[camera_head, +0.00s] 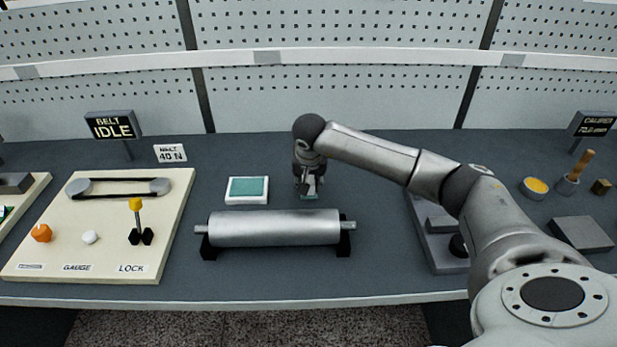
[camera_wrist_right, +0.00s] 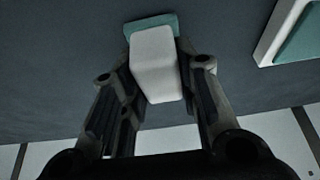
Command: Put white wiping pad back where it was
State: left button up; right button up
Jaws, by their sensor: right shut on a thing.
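The white wiping pad (camera_wrist_right: 157,62) is a white block with a teal layer at its far end. It sits between the two fingers of my right gripper (camera_wrist_right: 157,88), which is shut on it. In the head view my right gripper (camera_head: 309,187) points down at the table behind the metal roller. Only a teal sliver of the pad shows below the fingers there. I cannot tell whether the pad touches the table. A white tray (camera_head: 247,201) with a teal inside lies to the left of the gripper. Its corner also shows in the right wrist view (camera_wrist_right: 268,48). My left gripper is not in view.
The metal roller (camera_head: 273,228) on black supports stands in front of the gripper and tray. A cream board (camera_head: 110,215) with belt and lever is at left. A grey fixture (camera_head: 436,240) lies right, partly under my right arm. Dark table is clear around the tray.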

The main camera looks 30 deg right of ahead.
jog(key=shift+f, duration=0.1)
jog(key=o, duration=1.1)
jog(key=shift+c, duration=0.2)
jog(key=shift+r, duration=0.35)
jog(key=b+v, duration=0.2)
jog(key=v, duration=0.9)
jog(key=shift+r, duration=0.3)
jog(key=shift+s+a, duration=0.15)
jog(key=shift+s, duration=0.05)
